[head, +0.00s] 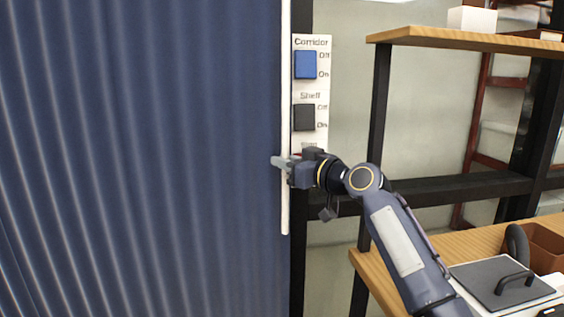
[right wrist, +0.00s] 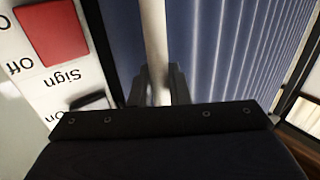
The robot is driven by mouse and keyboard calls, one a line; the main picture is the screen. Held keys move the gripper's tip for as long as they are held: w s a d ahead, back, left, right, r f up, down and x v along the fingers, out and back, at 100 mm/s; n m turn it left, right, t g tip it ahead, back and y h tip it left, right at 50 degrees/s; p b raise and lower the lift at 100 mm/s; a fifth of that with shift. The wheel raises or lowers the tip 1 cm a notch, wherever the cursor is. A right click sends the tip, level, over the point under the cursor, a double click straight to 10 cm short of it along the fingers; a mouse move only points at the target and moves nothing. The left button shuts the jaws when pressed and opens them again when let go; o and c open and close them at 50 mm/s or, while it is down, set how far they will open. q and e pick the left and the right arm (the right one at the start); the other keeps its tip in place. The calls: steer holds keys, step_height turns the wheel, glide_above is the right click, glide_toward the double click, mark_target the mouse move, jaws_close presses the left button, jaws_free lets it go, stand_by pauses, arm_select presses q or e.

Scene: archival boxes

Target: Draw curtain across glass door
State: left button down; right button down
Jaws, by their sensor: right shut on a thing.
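A dark blue pleated curtain (head: 140,150) fills the left half of the head view. A white vertical rod (head: 285,90) runs along its right edge, and the rod also shows in the right wrist view (right wrist: 154,40). My right gripper (head: 282,164) is at the lower part of the rod. In the right wrist view its two fingers (right wrist: 158,88) stand on either side of the rod, shut on it. The curtain (right wrist: 220,50) hangs beside the rod there too. No glass of the door can be made out behind the curtain. My left gripper is not in view.
A white switch panel (head: 323,80) with a blue switch (head: 305,65) and a dark switch (head: 304,117) is just right of the rod. A wooden shelf (head: 460,40) on dark posts and a lower wooden surface (head: 375,275) with a grey-lidded box (head: 490,282) stand at the right.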

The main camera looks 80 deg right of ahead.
steer(key=c, duration=1.4)
jaws_free()
steer(key=shift+s+d+r, duration=0.15)
steer(key=shift+s, duration=0.05)
steer(key=shift+c, duration=0.2)
steer(key=v, duration=0.8)
steer(key=shift+w, duration=0.15)
